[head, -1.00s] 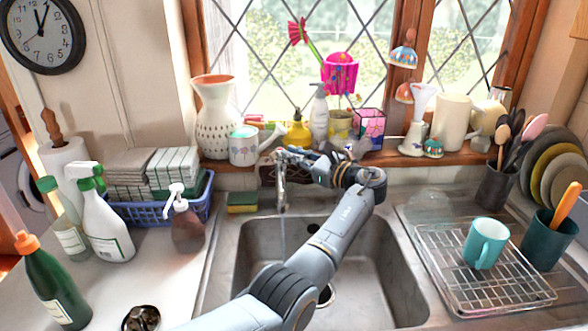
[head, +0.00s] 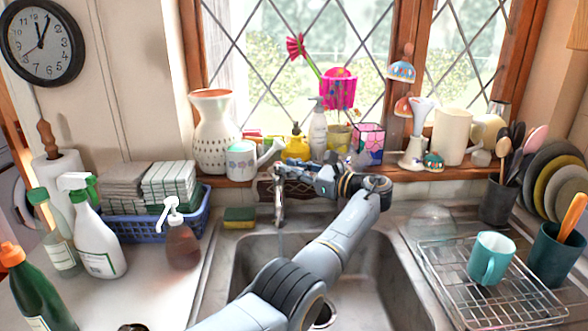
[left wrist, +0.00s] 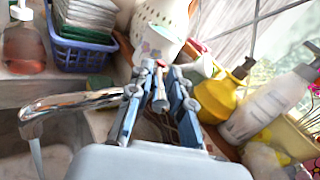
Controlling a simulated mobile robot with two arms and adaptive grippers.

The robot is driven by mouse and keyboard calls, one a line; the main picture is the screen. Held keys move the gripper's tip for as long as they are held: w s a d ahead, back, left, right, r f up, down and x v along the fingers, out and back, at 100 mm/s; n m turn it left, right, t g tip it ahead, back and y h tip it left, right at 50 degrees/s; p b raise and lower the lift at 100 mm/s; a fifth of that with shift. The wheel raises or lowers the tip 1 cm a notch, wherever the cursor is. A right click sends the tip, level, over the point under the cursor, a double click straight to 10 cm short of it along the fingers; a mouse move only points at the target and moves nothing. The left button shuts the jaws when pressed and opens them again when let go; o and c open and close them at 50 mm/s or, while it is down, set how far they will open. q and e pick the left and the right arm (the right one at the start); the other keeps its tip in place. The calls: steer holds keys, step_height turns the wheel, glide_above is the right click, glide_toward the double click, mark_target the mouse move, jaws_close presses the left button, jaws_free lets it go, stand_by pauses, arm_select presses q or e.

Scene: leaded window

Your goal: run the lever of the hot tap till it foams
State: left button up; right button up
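The chrome tap (head: 280,205) stands at the back of the sink, and its spout shows at the left of the left wrist view (left wrist: 70,102). A thin stream of water (left wrist: 36,158) falls from the spout; no foam can be made out. My left gripper (head: 284,172) is at the top of the tap. In the left wrist view its two fingers (left wrist: 161,72) stand on either side of a small lever (left wrist: 160,92) with a red mark. I cannot tell whether they press on it. My right gripper is not in view.
The windowsill close behind is crowded: a watering can (head: 243,160), a yellow bottle (head: 296,144), a white pump bottle (head: 318,130). A sponge (head: 239,214) and a blue basket (head: 150,227) lie to the left. A dish rack (head: 490,285) with a teal mug (head: 490,258) is at right.

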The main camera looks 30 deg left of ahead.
arm_select(q)
steer(key=shift+o, duration=0.5)
steer(key=shift+a, duration=0.1)
steer(key=shift+r, duration=5)
